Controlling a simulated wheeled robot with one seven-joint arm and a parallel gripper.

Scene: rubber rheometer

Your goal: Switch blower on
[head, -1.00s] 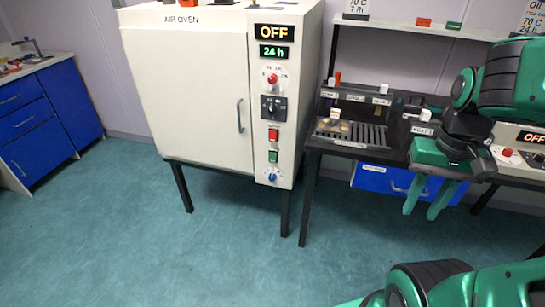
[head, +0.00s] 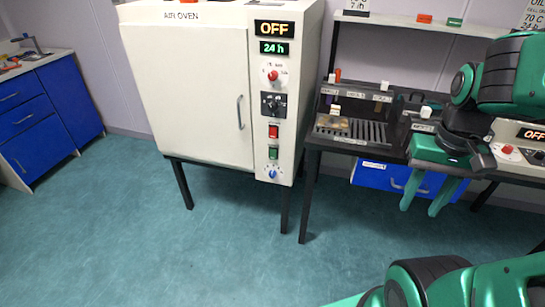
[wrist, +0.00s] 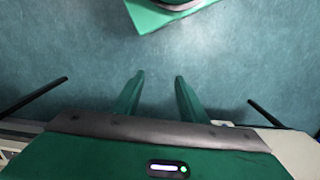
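The white air oven (head: 190,90) stands on dark legs with its door shut. Its right-hand panel has an OFF display (head: 274,28) and a green 24 h display (head: 274,47). Below are a red knob (head: 272,76), a black selector (head: 273,103), a red switch (head: 273,131), a green switch (head: 273,153) and a blue knob (head: 272,174). The labels are too small to tell which is the blower's. My gripper (head: 421,207) hangs to the right of the oven, pointing down, fingers apart and empty. Its fingers also show in the wrist view (wrist: 158,78) over bare floor.
A black bench (head: 312,140) with a slotted rack (head: 350,130) stands right of the oven, close behind my gripper. A blue drawer (head: 385,178) is under it. A blue cabinet (head: 50,115) is at far left. The teal floor (head: 200,250) before the oven is clear.

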